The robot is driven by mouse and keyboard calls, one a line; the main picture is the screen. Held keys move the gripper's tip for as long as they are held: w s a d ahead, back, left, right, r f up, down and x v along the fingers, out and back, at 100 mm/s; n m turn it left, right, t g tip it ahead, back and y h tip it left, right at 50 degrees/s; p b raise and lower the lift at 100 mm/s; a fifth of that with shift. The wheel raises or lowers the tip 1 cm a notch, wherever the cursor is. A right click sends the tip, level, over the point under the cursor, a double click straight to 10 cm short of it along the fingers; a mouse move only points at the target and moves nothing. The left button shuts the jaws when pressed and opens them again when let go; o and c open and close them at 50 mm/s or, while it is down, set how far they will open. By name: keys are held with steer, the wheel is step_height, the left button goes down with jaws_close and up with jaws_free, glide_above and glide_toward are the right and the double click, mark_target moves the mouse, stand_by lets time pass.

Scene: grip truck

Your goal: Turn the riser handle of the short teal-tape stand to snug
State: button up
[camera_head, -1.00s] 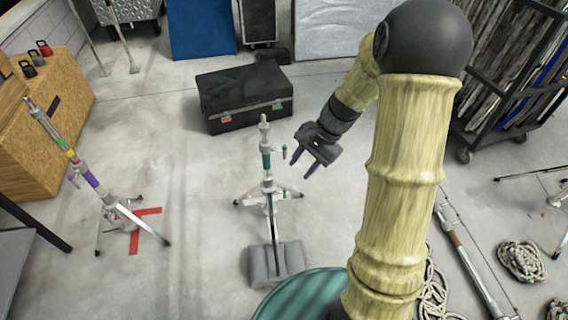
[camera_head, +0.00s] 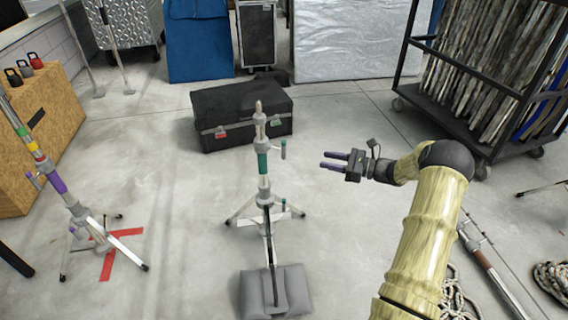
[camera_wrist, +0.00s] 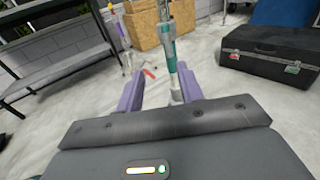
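The short teal-tape stand (camera_head: 263,165) stands upright at the middle of the head view, with teal tape around its column. A small handle with a teal grip (camera_head: 283,150) sticks out to the right of the column near the tape. A lower teal-tipped handle (camera_head: 284,205) shows near the legs. My gripper (camera_head: 324,160) is open and empty, to the right of the stand at about the upper handle's height, its purple fingers pointing left. In the wrist view the stand (camera_wrist: 170,52) shows ahead, between the fingertips (camera_wrist: 161,92); its handle is hard to make out there.
A grey sandbag (camera_head: 245,292) lies over the stand's near leg. A black case (camera_head: 240,115) sits behind. A purple-tape stand (camera_head: 58,182) stands at left beside a wooden box (camera_head: 62,110). A loaded rack (camera_head: 500,85) is at right. Floor between stand and gripper looks clear.

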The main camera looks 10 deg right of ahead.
mark_target(284, 148)
steer(key=shift+w+d+f+m+t, duration=0.3)
steer(key=shift+d+f+t, duration=0.1)
steer(key=shift+d, duration=0.25)
steer(key=shift+s, duration=0.1)
steer(key=shift+a, duration=0.1)
steer(key=b+x, duration=0.6)
steer(key=x, duration=1)
steer(key=shift+w+a+f, duration=0.1)
steer(key=shift+w+a, duration=0.1)
steer(key=shift+a, duration=0.05)
steer(key=shift+w+a, duration=0.2)
steer(key=shift+a, duration=0.05)
jaws_close()
